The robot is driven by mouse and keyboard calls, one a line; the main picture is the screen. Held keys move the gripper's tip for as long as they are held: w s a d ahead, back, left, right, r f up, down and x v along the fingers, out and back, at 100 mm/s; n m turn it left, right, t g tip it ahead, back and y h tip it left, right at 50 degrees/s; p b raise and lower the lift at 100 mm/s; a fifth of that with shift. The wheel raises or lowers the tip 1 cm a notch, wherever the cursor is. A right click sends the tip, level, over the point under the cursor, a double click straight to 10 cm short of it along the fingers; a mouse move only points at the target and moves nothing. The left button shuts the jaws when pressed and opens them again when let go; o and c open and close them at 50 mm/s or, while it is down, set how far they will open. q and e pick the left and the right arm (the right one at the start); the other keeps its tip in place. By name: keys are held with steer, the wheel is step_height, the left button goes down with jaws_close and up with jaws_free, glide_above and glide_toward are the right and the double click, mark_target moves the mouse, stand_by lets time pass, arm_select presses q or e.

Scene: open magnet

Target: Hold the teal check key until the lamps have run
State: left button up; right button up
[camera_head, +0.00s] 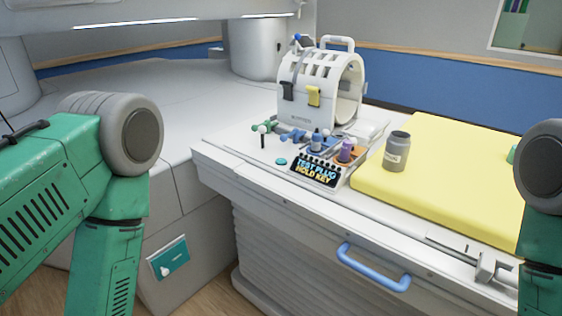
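The teal check key (281,161) is a small round teal button on the white table top, left of a black label (315,171) reading "TEST PLUG HOLD KEY". Nothing touches the key. A row of small dark and light marks, perhaps the lamps, runs along the label's upper edge; I cannot tell whether any is lit. My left arm comes in at the left and my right arm at the right edge. Both bend down out of the picture, and neither gripper is in view.
Behind the key stand a white slotted coil (322,85), small coloured plugs (316,140) and a black post with a white knob (262,137). A blue handle (372,268) sticks out from the table's front.

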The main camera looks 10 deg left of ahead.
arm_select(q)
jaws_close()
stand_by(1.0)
